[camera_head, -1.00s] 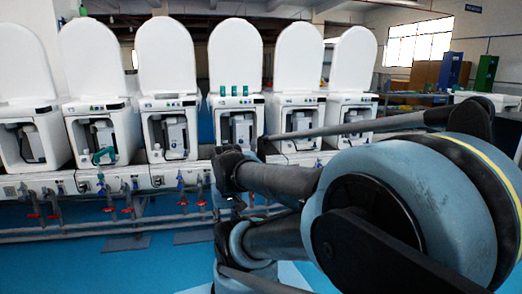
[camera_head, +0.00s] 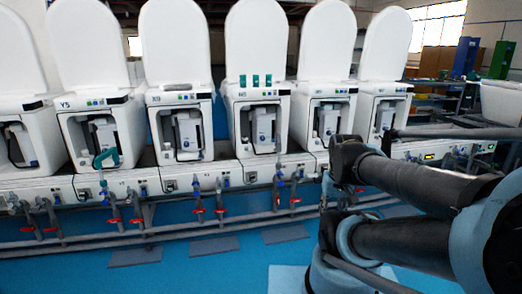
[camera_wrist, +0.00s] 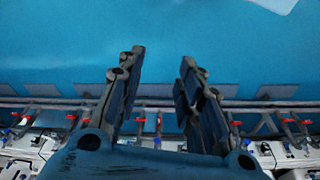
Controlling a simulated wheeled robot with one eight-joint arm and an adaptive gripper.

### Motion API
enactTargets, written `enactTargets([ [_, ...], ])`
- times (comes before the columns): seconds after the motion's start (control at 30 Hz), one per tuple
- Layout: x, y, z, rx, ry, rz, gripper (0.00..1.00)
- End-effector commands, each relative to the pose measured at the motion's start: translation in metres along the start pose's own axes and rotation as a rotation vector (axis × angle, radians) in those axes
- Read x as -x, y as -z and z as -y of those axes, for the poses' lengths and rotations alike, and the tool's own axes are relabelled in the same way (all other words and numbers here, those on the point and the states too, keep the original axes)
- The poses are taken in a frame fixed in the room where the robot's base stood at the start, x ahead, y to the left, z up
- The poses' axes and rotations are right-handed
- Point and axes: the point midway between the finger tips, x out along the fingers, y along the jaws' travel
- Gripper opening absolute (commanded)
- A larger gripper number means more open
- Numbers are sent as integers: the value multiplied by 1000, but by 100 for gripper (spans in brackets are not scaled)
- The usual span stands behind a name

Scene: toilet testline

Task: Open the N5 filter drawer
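Several white toilet units with raised lids stand in a row in the head view. The units' dark front recesses hold grey-white parts, such as the one in the middle unit (camera_head: 262,126). My gripper (camera_wrist: 158,62) is open and empty in the wrist view, with its two fingers apart over blue floor. It touches no unit there. In the head view I cannot make out its fingers.
Three teal pieces (camera_head: 255,80) stand on the middle unit, and a teal handle-like part (camera_head: 105,158) sits on a unit to the left. Pipes with red valve handles (camera_head: 116,221) run low before the row. Blue floor (camera_head: 205,270) in front is mostly clear.

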Motion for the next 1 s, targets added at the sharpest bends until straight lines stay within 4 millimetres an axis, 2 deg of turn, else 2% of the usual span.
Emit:
enactTargets([
  [0.23,0,0,0,0,0,0,33],
  [0.3,0,0,0,0,0,0,40],
  [0.37,6,-5,1,3,3,-14,40],
  [0.47,10,5,6,21,21,-33,40],
  [0.67,24,59,26,102,102,-120,40],
  [1.0,50,177,83,260,258,-330,40],
])
